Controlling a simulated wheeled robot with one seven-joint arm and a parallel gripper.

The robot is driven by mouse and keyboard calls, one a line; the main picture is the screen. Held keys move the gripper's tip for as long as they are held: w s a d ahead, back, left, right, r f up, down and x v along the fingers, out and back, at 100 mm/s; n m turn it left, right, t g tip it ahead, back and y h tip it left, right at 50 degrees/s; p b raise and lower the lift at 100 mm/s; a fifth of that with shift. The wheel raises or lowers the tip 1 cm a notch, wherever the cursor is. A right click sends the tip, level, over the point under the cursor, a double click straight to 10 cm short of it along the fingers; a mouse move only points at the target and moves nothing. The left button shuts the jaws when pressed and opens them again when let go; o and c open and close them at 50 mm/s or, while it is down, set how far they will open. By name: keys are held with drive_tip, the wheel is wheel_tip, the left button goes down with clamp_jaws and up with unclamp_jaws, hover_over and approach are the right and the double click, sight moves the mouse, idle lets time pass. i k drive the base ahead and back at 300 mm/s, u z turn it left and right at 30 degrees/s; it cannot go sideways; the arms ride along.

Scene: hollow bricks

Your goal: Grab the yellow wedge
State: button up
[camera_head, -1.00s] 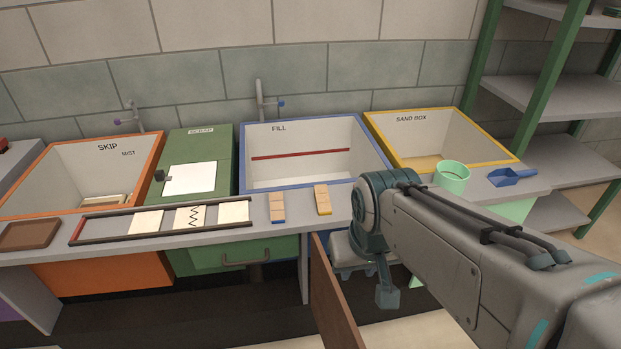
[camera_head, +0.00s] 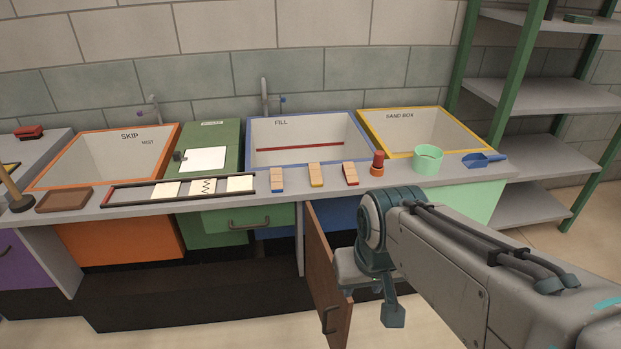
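The yellow wedge (camera_head: 316,175) is a small tan block with a yellow edge at its near end. It lies on the grey worktop in front of the FILL basin, between a similar blue-edged block (camera_head: 277,180) and a red-edged block (camera_head: 350,174). My arm reaches in from the lower right, and its end hangs low in front of the counter. My gripper (camera_head: 372,300) is there, below the worktop and apart from the wedge. Its fingers are partly hidden by the arm and the open door, so its opening is unclear.
An open brown cabinet door (camera_head: 328,275) stands just left of my arm. A red-topped stub (camera_head: 377,163), a mint cup (camera_head: 428,160) and a blue scoop (camera_head: 482,160) stand to the right of the blocks. A framed rack (camera_head: 180,190) lies to the left.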

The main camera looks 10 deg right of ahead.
sight(313, 169)
drive_tip(key=u, duration=0.05)
drive_tip(key=k, duration=0.45)
drive_tip(key=z, duration=1.1)
drive_tip(key=i, duration=2)
drive_tip(key=u, duration=0.95)
drive_tip(key=i, duration=0.4)
drive_tip(key=u, duration=0.25)
